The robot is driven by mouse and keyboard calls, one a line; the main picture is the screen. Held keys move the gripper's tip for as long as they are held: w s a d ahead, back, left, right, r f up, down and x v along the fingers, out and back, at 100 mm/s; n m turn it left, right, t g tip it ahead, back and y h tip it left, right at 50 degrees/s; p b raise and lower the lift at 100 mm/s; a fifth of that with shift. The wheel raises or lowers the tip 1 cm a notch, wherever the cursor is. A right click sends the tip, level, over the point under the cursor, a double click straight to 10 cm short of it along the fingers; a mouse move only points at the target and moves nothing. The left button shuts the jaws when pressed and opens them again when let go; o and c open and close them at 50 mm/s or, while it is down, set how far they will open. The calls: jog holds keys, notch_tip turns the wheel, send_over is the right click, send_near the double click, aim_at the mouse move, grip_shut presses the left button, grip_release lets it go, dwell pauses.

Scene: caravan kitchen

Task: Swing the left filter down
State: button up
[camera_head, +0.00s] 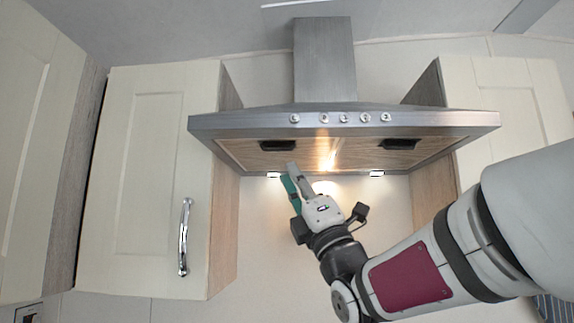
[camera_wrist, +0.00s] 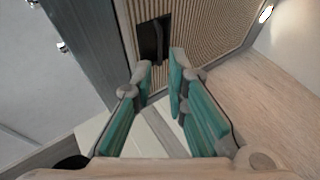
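The range hood's left filter (camera_head: 245,154) is a wood-toned panel in the hood's underside, and it lies flush there. Its dark recessed handle (camera_head: 277,145) is near the panel's middle. In the wrist view the filter (camera_wrist: 205,25) looks ribbed, with the black handle (camera_wrist: 152,42) just beyond my fingertips. My gripper (camera_head: 290,172) points up from below, just under the handle. In the wrist view my gripper (camera_wrist: 161,68) has its teal-padded fingers apart with nothing between them. Whether a fingertip touches the handle I cannot tell.
The right filter's handle (camera_head: 400,144) is at the hood's right. The steel hood front (camera_head: 340,119) carries several knobs. A cream cabinet (camera_head: 150,180) with a metal handle stands at the left, another (camera_head: 515,110) at the right. The space below the hood is open to the back wall.

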jog(key=p+x, duration=0.2)
jog(key=x, duration=0.5)
jog(key=shift+w+a+r, duration=0.15)
jog(key=shift+r, duration=0.2)
grip_shut()
jog(key=shift+w+f+b, duration=0.1)
jog(key=shift+w+b, duration=0.05)
jog(key=shift+b, duration=0.2)
